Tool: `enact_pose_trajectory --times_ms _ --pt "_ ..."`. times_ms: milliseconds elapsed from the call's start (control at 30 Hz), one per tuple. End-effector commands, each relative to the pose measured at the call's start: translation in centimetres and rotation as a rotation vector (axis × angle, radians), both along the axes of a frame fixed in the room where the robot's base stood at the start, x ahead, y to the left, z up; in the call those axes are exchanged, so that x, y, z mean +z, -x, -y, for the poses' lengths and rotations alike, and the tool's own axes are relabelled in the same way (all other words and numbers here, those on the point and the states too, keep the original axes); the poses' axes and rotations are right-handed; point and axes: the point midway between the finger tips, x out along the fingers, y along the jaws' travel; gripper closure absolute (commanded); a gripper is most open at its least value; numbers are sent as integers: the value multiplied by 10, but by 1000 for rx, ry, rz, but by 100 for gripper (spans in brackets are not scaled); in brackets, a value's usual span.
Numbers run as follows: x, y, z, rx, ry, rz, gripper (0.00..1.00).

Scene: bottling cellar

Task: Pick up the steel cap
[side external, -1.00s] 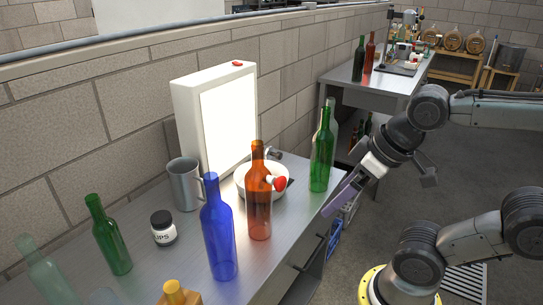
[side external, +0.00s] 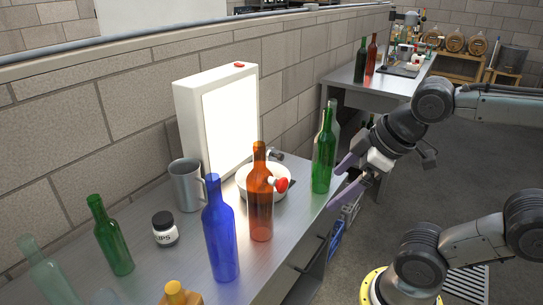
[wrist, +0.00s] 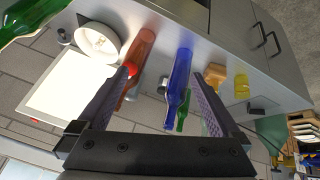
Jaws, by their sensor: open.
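A small grey metallic piece (side external: 274,154) sits behind the white bowl, close to the light box; it also shows in the wrist view (wrist: 64,37). It may be the steel cap, but it is too small to tell. No other thing is clearly a steel cap. My gripper (side external: 338,184) is open and empty, near the table's right edge beside the green bottle (side external: 323,160). In the wrist view its two purple fingers (wrist: 160,82) are spread apart, with bottles visible beyond and between them.
The white bowl (side external: 242,181), a red ball (side external: 282,185), orange bottle (side external: 260,210), blue bottle (side external: 220,235) and steel mug (side external: 186,188) crowd the table. The lit light box (side external: 187,110) stands behind. A labelled jar (side external: 165,236) and another green bottle (side external: 112,240) are left.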

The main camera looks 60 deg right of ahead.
Motion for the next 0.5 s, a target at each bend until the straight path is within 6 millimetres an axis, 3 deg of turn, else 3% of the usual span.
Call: enact_pose_trajectory --times_ms 167,300,500 --pt "48 -40 17 248 245 43 0" --pt "82 -87 38 434 459 15 0" --pt "109 -166 77 668 725 -91 0"
